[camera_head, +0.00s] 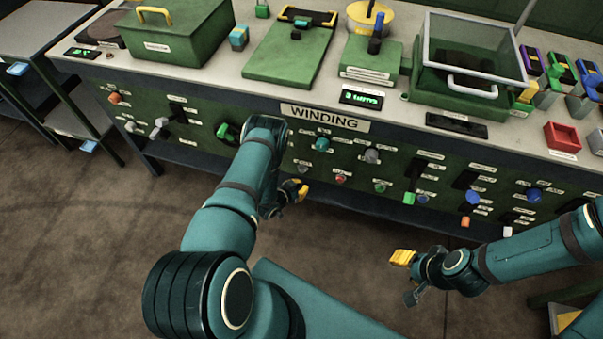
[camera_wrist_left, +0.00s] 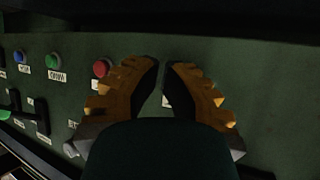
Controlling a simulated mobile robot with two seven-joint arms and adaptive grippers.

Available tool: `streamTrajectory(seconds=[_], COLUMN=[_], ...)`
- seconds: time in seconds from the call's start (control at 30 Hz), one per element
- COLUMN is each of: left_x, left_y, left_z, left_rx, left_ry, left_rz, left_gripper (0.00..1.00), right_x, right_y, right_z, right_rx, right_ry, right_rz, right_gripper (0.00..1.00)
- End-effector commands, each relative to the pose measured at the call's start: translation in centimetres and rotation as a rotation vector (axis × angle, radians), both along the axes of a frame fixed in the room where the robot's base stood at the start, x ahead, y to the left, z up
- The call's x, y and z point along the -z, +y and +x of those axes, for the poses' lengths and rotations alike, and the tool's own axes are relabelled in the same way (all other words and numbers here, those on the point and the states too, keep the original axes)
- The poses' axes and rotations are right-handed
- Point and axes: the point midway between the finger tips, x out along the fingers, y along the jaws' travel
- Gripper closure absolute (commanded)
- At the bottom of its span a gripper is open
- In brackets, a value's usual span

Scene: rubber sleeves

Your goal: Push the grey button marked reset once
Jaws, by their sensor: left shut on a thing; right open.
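A small grey button (camera_head: 303,169) sits on the green front panel under the WINDING sign, first in a row with a red button (camera_head: 341,178). Its label is too small to read. My left gripper (camera_head: 300,187) is just below and in front of the grey button in the head view. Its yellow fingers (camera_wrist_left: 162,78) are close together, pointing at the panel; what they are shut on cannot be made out. In the left wrist view the red button (camera_wrist_left: 101,68) is left of the fingers, and the grey button is not visible. My right gripper (camera_head: 402,258) is open, away from the panel.
A green button (camera_head: 380,187) and a blue button (camera_head: 423,198) continue the row. A teal knob (camera_head: 322,143) and a grey knob (camera_head: 371,155) sit above it. Levers stand further right. The floor in front is clear.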

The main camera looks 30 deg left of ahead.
Motion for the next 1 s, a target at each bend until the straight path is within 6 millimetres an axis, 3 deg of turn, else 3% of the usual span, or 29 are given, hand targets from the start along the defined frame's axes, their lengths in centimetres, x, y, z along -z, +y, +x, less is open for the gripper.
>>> streamTrajectory(seconds=[0.3,1.0], left_x=[0.1,0.0], left_y=[0.5,0.5], left_z=[2.2,2.3], left_rx=[0.0,0.0], left_ry=[0.0,0.0], left_rz=[-0.001,0.0], left_gripper=[1.0,1.0], right_x=[1.5,1.4], right_y=[0.0,0.0], right_z=[0.3,0.3], right_rx=[0.002,0.002], right_ry=[-0.007,-0.007], right_rz=[-0.001,-0.001], right_gripper=[0.53,0.53])
